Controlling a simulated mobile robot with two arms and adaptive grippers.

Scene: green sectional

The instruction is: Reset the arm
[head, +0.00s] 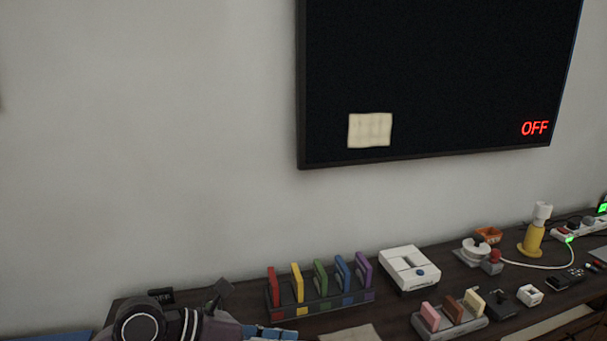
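Part of my own arm, with a dark round joint and pale stripes, shows at the bottom left, over the near left end of the dark table (385,309). My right arm and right gripper do not show.
On the table are a rack (320,303) of several coloured cartridges, a white console (410,268), a smaller cartridge holder (449,322), a joystick (474,251) and a yellow-based plug (534,232). A wall screen (430,70) reads OFF and bears a pale note (369,130).

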